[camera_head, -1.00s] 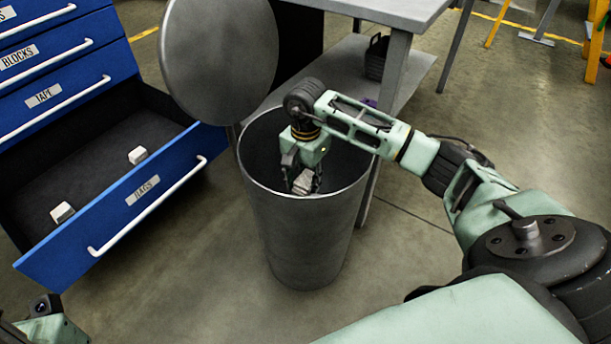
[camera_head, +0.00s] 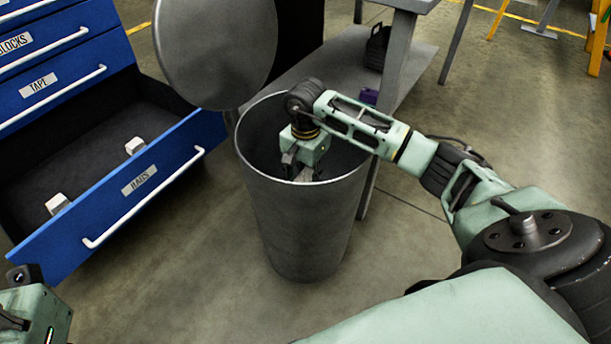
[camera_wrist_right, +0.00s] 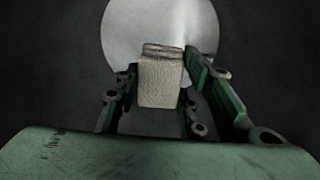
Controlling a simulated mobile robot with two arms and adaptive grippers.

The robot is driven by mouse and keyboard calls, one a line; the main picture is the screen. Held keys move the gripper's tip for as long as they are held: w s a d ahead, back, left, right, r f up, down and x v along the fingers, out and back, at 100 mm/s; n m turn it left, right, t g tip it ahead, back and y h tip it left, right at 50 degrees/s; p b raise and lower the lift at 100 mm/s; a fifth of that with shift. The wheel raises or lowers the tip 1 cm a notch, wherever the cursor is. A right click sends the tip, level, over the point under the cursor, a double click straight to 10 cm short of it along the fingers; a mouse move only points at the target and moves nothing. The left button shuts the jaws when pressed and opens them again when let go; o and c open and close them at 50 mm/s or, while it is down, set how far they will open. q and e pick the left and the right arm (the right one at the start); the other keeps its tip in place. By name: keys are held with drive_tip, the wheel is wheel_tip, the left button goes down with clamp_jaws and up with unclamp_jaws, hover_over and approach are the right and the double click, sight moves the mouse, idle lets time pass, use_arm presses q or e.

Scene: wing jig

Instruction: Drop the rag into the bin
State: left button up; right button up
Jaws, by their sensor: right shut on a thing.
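The grey metal bin (camera_head: 300,228) stands upright on the floor with its round lid (camera_head: 216,50) tipped open behind it. My right gripper (camera_head: 303,172) is inside the mouth of the bin, pointing down, its fingertips partly hidden by the rim. In the right wrist view, the right gripper (camera_wrist_right: 160,95) is shut on a pale folded rag (camera_wrist_right: 160,82), with the bin's dark wall around it and the light round bottom (camera_wrist_right: 150,25) beyond. My left gripper is not clearly visible; only part of the left arm shows at the lower left.
A blue cabinet with its RAGS drawer (camera_head: 140,182) pulled open stands left of the bin. Two white folded rags (camera_head: 57,203) (camera_head: 135,146) lie in it. A grey workbench (camera_head: 398,60) with a lower shelf stands behind the bin.

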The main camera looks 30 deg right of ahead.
drive_tip(key=o, duration=1.2)
drive_tip(key=shift+r, duration=0.1)
